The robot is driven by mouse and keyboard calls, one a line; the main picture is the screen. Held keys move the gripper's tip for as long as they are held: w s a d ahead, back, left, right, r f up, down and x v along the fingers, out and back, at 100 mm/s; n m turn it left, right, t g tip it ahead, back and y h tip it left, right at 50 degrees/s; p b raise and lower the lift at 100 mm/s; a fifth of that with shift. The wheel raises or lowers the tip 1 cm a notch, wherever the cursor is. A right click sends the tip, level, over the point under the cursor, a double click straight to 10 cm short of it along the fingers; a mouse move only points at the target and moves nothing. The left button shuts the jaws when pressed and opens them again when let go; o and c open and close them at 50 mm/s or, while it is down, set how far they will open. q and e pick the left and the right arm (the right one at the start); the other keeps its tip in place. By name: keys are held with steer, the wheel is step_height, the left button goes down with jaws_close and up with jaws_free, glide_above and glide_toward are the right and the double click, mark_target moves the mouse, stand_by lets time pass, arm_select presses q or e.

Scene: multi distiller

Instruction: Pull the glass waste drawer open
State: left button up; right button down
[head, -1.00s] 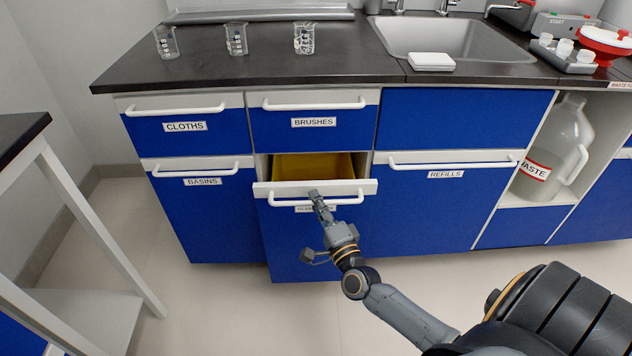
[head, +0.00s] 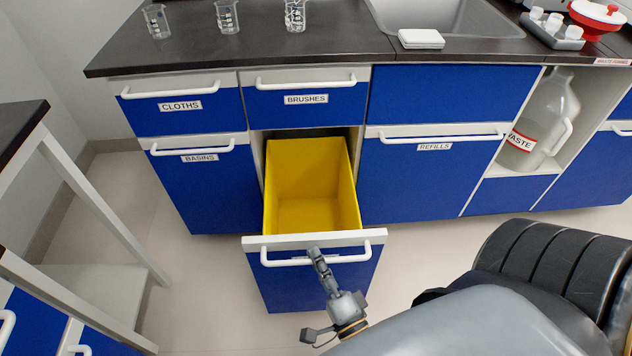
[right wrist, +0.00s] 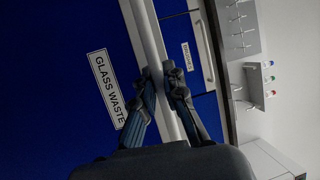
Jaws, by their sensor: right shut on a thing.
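The glass waste drawer (head: 316,285) stands pulled well out from the blue cabinet in the head view, with its yellow inner bin (head: 308,210) showing empty. Its white handle (head: 352,257) runs across the front below the rim. My right gripper (head: 315,254) is shut on the handle near its middle. In the right wrist view, the two fingers of my right gripper (right wrist: 160,78) close around the white bar, beside the drawer's GLASS WASTE label (right wrist: 110,88). My left gripper is not in view.
The BRUSHES drawer (head: 306,109), CLOTHS drawer (head: 190,113), BASINS front (head: 205,190) and REFILLS front (head: 430,185) are shut. A white-legged table (head: 90,185) stands at the left. Bare floor (head: 200,285) lies left of the open drawer.

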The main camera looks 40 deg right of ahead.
steer(key=shift+s+a, duration=0.25)
steer(key=shift+s, duration=0.15)
steer(key=c, duration=1.4)
jaws_free()
steer(key=v, duration=1.2)
